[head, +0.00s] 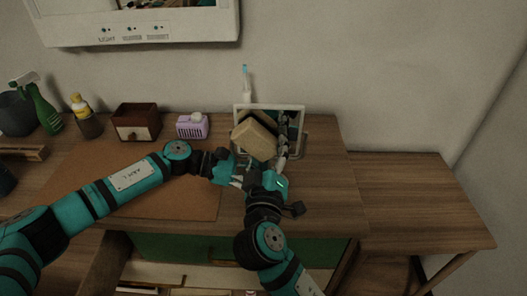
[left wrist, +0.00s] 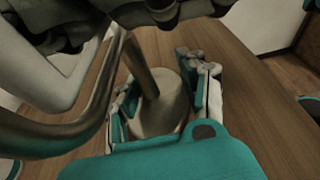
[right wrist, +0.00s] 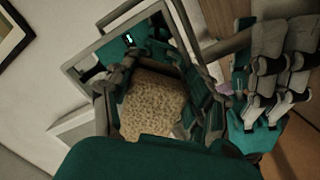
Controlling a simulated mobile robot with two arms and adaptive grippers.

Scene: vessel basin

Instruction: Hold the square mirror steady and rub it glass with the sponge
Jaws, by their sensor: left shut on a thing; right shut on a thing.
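The square mirror (head: 270,107) stands tilted on the counter in a pale frame; its frame also shows in the right wrist view (right wrist: 85,55). My left gripper (head: 242,174) is low in front of it, shut on the metal stand (left wrist: 141,68) above its round base (left wrist: 157,115). My right gripper (head: 277,160) is shut on the beige sponge (head: 254,141), which also fills its fingers in the right wrist view (right wrist: 152,104). The sponge is in front of the glass and covers its left part; I cannot tell whether it touches.
A toothbrush in a holder (head: 246,88) stands behind the mirror. A purple box (head: 192,127), a wooden box (head: 136,123) and several bottles are to the left. A brown mat (head: 170,195) lies under my left arm. Open drawers (head: 150,275) are below; the side table (head: 420,200) is clear.

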